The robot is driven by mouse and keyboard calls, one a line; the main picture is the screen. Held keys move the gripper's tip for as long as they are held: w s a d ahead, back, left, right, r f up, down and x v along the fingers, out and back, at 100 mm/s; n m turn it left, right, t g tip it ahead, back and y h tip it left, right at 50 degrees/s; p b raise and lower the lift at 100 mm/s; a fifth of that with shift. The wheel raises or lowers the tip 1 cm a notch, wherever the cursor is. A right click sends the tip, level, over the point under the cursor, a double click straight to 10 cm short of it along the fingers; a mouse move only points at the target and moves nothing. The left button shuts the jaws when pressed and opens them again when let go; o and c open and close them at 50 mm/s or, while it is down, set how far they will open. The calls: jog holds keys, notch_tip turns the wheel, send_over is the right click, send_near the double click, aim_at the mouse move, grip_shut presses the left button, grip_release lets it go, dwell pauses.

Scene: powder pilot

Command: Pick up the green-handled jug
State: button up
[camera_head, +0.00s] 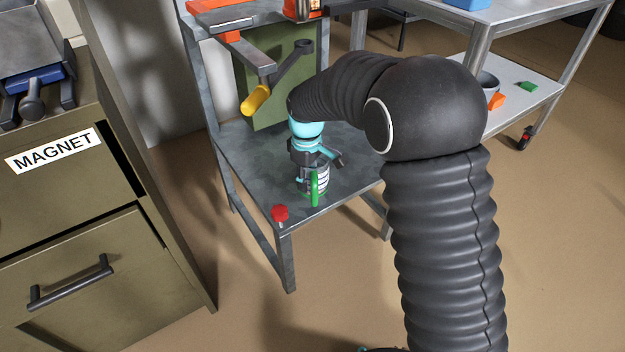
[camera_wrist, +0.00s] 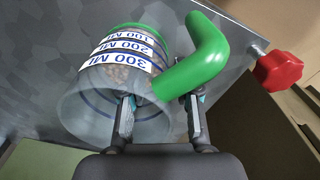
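The green-handled jug (camera_head: 323,182) stands upright on the grey metal stand, near its front edge. It is clear, with a green base band and white volume labels; brown grainy contents show in the wrist view (camera_wrist: 118,78). Its green handle (camera_wrist: 195,58) faces right there and toward the camera in the head view. My gripper (camera_wrist: 160,110) is at the jug's top, pointing down. Its fingers are apart: the left one overlaps the jug's rim and the right one is by the handle's upper end. Whether either finger touches the jug, I cannot tell.
A red knob (camera_head: 280,212) sits at the stand's front corner (camera_head: 245,160). A yellow-handled lever (camera_head: 256,100) and a green panel (camera_head: 280,75) are behind my gripper. An olive cabinet labelled MAGNET (camera_head: 60,215) is left, a shelved cart (camera_head: 535,85) right.

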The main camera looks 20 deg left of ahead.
grip_shut()
jog(key=shift+r, duration=0.45)
notch_tip(320, 180, up, 4)
jog(key=shift+f, duration=0.2)
jog(key=d+r, duration=0.6)
jog(key=d, duration=0.5)
jog(key=shift+w+d+r, duration=0.15)
jog(key=shift+d+r, duration=0.1)
jog(key=shift+d, duration=0.1)
